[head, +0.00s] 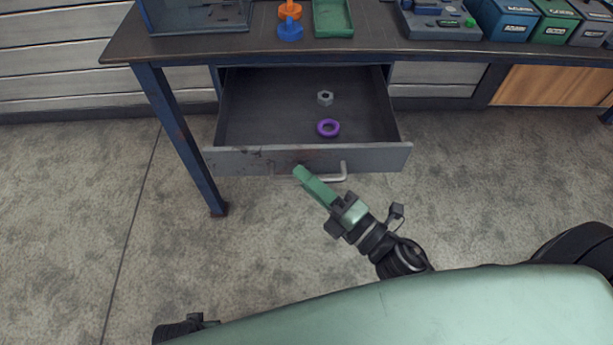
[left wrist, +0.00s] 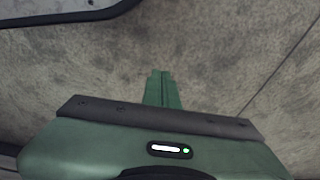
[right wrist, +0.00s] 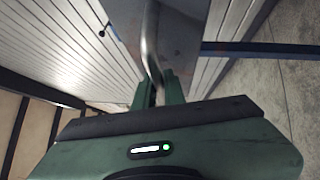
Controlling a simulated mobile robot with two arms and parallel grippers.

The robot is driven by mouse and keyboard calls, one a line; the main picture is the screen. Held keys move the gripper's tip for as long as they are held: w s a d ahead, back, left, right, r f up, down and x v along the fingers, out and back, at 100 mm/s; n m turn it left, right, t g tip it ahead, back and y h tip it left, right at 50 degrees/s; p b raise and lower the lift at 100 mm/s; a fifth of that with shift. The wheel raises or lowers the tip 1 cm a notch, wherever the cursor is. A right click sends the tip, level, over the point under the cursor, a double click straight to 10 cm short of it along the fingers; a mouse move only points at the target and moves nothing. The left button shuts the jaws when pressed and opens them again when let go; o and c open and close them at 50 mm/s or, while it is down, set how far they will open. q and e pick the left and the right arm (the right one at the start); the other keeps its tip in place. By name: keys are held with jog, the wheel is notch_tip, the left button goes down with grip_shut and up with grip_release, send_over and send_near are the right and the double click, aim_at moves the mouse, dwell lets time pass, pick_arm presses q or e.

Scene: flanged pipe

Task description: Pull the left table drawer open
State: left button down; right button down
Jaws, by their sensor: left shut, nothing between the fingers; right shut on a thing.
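The left table drawer (head: 225,160) is pulled well out from under the workbench in the head view. Its inside shows a grey hex nut (head: 325,98) and a purple ring (head: 328,128). A metal bar handle (head: 342,172) is on its front; it also shows in the right wrist view (right wrist: 151,40). My right gripper (head: 302,174) is at the handle's left part, its fingers shut on it (right wrist: 158,88). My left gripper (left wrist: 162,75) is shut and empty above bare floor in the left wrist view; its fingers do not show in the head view.
The workbench top (head: 375,48) carries a green tray (head: 333,18), orange and blue flanged parts (head: 290,28) and several bins (head: 505,20) at the right. A blue table leg (head: 180,140) stands left of the drawer. The concrete floor (head: 90,220) in front is clear.

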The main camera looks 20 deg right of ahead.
jog(key=c, duration=1.5)
grip_release()
